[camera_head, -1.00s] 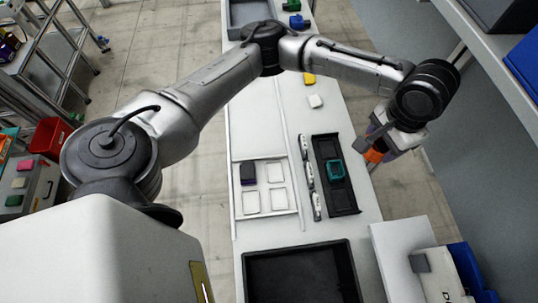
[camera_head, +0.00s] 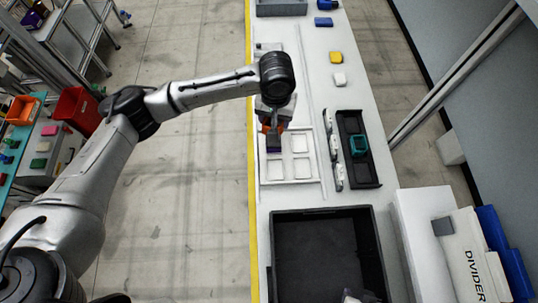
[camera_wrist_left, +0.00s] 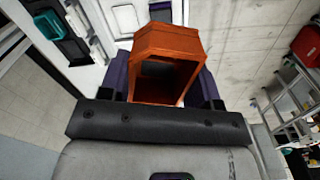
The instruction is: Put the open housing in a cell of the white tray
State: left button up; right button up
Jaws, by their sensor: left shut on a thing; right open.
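The open housing is an orange hollow box (camera_wrist_left: 168,52); in the left wrist view its opening faces the camera. My left gripper (camera_head: 272,124) is shut on it, a dark purple finger on each side. In the head view it hangs over the upper-left part of the white tray (camera_head: 322,180), mostly hidden by the gripper; its height is hard to judge. A dark block (camera_head: 273,146) shows at the tray's upper-left cell, just below the gripper. The other cells look empty. My right gripper (camera_head: 360,298) barely shows at the bottom edge, open, over the black bin.
Right of the white tray, small white parts (camera_head: 338,165) stand in a row beside a black tray (camera_head: 368,182) holding a teal part (camera_head: 358,145). A large black bin (camera_head: 325,212) is in front.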

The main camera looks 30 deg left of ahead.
pick_arm(q)
jog(key=f+n+b, duration=0.1)
jog(key=f+b, duration=0.1)
jog(key=f, duration=0.6)
jog(key=s+d+f+n+b, duration=0.1)
jog(key=f+b, duration=0.1)
jog(key=f, duration=0.6)
jog(key=s+d+f+n+b, duration=0.1)
jog(key=f+b, duration=0.2)
jog(key=f, duration=0.5)
jog(key=shift+s+f+n, duration=0.1)
jog(key=shift+f+n, duration=0.15)
jog(key=shift+n, duration=0.05)
pick_arm(e)
notch_tip(320, 180, down, 7)
jog(key=shift+w+a+f, duration=0.1)
jog(key=shift+w+f, duration=0.05)
pick_arm(q)
jog(key=shift+f, duration=0.9)
jog(key=shift+p, duration=0.65)
pick_arm(e)
jog(key=shift+r, duration=0.75)
jog(key=shift+r, duration=0.2)
